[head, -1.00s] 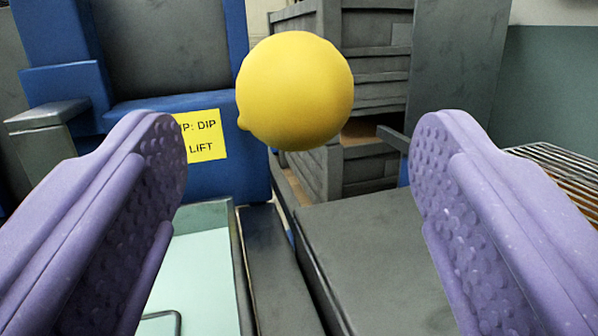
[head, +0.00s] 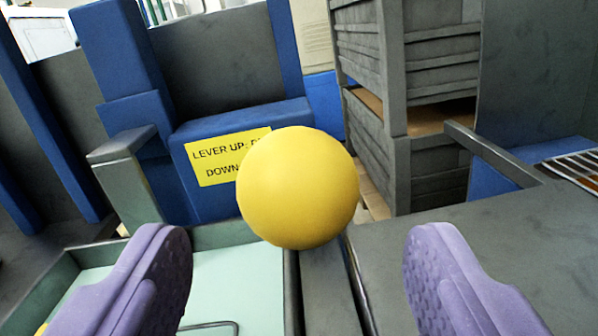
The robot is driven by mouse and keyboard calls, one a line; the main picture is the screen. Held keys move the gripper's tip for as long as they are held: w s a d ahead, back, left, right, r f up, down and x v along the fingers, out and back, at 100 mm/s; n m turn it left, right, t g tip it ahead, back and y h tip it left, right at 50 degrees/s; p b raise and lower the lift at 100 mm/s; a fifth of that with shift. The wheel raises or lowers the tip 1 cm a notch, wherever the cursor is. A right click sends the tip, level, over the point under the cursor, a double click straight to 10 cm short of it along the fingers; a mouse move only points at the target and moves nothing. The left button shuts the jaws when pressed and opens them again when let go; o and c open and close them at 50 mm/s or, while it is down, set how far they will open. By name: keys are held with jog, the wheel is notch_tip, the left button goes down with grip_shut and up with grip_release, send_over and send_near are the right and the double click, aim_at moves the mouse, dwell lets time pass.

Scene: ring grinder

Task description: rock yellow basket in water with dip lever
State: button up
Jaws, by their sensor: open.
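A large yellow ball (head: 298,188), which looks like the dip lever's knob, is in the middle of the view. My gripper (head: 298,245) is open, with one purple finger low on each side of the ball and clear gaps between. No lever shaft shows; the ball hides whatever is behind it. A yellow label (head: 215,165) on the blue housing reads "LEVER UP" and "DOWN", partly covered by the ball. The pale green water tank (head: 245,275) is at lower left. A small bit of yellow (head: 41,329) at the bottom left edge may be the basket.
A grey post with a flat top (head: 122,145) stands left of the label. Stacked grey crates (head: 420,110) are behind at right. A grey flat surface (head: 480,245) is at right, with a wire rack (head: 575,165) beyond it.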

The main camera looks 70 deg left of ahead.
jog(key=shift+w+a, duration=0.1)
jog(key=shift+a, duration=0.05)
jog(key=b+x, duration=0.2)
jog(key=x, duration=0.5)
jog(key=shift+a+f, duration=0.1)
jog(key=shift+a, duration=0.15)
grip_shut()
jog(key=a+r+h+p, duration=0.1)
jog(key=r+p, duration=0.2)
jog(key=p, duration=0.1)
jog(key=w+a+r+p, duration=0.1)
jog(key=a+r+p, duration=0.1)
jog(key=p, duration=0.3)
jog(key=w+a+r+g+h+p, duration=0.1)
jog(key=r+p, duration=0.3)
jog(key=shift+a+r+h, duration=0.2)
jog(key=shift+r+h, duration=0.1)
jog(key=shift+r, duration=0.1)
jog(key=shift+w+a, duration=0.1)
jog(key=shift+a, duration=0.1)
grip_release()
jog(key=shift+g, duration=0.3)
